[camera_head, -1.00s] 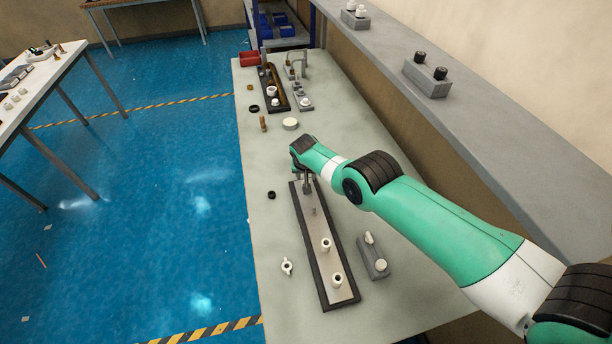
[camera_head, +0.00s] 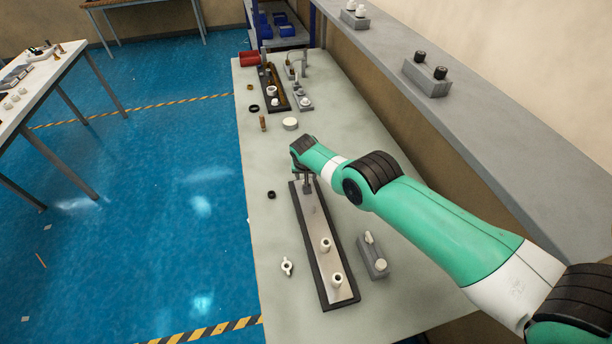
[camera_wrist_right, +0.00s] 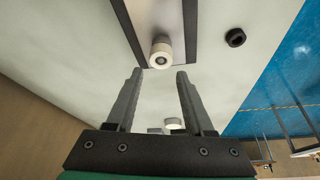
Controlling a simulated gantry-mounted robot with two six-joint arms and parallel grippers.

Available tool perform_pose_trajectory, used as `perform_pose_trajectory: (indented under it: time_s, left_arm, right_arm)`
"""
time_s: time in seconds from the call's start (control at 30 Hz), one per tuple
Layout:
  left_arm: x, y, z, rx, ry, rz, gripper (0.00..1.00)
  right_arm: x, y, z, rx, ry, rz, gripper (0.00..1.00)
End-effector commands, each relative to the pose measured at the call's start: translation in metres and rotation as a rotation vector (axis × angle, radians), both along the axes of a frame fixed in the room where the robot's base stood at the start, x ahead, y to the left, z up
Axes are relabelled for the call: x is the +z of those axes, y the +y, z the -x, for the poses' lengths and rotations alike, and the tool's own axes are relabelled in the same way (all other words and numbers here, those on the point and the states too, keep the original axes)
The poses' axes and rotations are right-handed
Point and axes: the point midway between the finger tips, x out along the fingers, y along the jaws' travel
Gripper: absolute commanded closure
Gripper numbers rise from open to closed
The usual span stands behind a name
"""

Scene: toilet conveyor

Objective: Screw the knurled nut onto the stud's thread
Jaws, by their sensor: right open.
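My right gripper (camera_head: 308,186) is over the far end of a long dark-edged plate (camera_head: 329,263). In the right wrist view it (camera_wrist_right: 158,75) is open, its two fingers apart and empty. Just beyond the fingertips, near the plate's end, stands a round white piece (camera_wrist_right: 160,55) with a dark centre, seemingly the knurled nut on the stud. I cannot tell how far it sits on the thread. In the head view the gripper hides it. Two white round pieces (camera_head: 325,244) (camera_head: 337,280) stand on the plate's near half. My left gripper is not in view.
A black ring (camera_head: 271,195) lies left of the plate and a white winged piece (camera_head: 286,266) lies nearer. A grey block (camera_head: 375,263) with white parts stands right. A white disc (camera_head: 290,124) and a brown peg (camera_head: 263,123) lie beyond the gripper.

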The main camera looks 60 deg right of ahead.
Motion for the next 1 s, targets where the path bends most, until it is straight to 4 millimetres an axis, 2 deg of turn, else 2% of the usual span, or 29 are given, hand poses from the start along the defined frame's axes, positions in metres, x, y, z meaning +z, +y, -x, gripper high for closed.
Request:
perform_pose_trajectory:
  time_s: [0.27, 0.53, 0.7, 0.87, 1.0]
  left_arm:
    - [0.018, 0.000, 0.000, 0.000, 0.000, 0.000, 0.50]
    - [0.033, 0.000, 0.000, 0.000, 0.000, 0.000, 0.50]
    - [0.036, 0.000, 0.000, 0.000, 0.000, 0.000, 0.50]
    - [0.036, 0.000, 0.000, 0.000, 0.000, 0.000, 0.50]
    - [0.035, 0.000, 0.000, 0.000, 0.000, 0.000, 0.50]
  right_arm:
    - [0.003, 0.000, 0.001, 0.101, 0.000, 0.000, 0.47]
    - [0.003, -0.001, 0.002, 0.277, 0.000, -0.001, 0.47]
    - [0.001, -0.002, 0.002, 0.389, -0.001, 0.000, 0.47]
    - [0.000, -0.002, 0.002, 0.416, 0.000, 0.000, 0.47]
    - [-0.001, -0.004, 0.003, 0.563, -0.003, 0.000, 0.47]
